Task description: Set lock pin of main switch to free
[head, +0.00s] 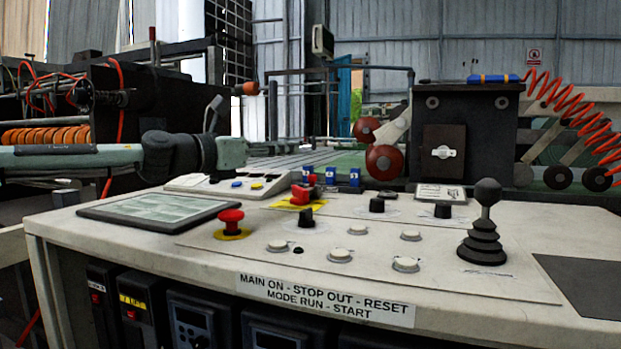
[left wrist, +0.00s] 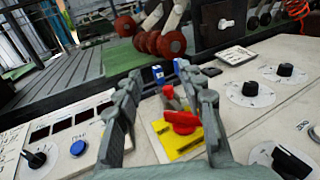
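The main switch is a red rotary knob (head: 300,194) on a yellow plate on the console top. In the left wrist view the red knob (left wrist: 183,121) and the yellow plate (left wrist: 190,145) lie between my fingers. A small red piece (left wrist: 168,92) shows just behind the knob; I cannot tell whether it is the lock pin or how it is set. My left gripper (left wrist: 157,74) is open and empty, its fingers on either side of the switch in that view. In the head view the left gripper (head: 270,148) hangs above and behind the switch, apparently apart from it. My right gripper is not in view.
A red mushroom button (head: 231,217) stands front left of the switch, and a black lever (head: 486,222) stands at the right. Black rotary knobs (head: 377,205) and white buttons (head: 340,255) surround the switch. A flat screen (head: 158,207) lies at the left.

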